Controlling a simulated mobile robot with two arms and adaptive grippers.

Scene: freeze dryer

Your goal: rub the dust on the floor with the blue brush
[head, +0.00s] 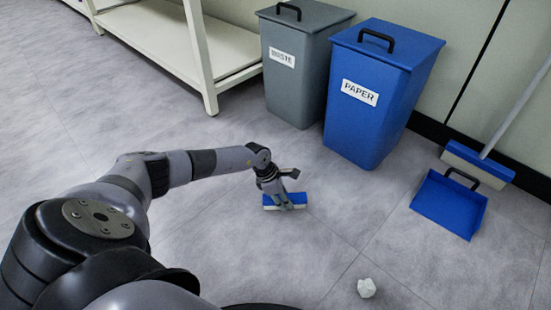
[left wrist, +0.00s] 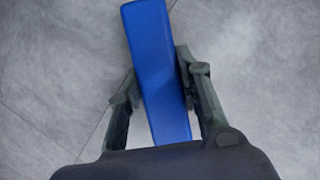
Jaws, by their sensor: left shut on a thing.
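The blue brush (head: 297,199) is low at the floor in the middle of the head view, with a pale strip along its lower side. My left gripper (head: 281,188) is over it and shut on it. In the left wrist view the brush's blue body (left wrist: 155,60) runs lengthwise between the two fingers of the left gripper (left wrist: 158,88). The grey floor (head: 240,240) is mottled, and I cannot make out distinct dust on it. My right gripper is not in view.
A blue paper bin (head: 365,125) and a grey waste bin (head: 295,75) stand at the back. A blue dustpan (head: 449,207) lies right, near a long-handled broom (head: 478,164). A crumpled white piece (head: 367,288) lies front right. A white shelf (head: 165,40) stands back left.

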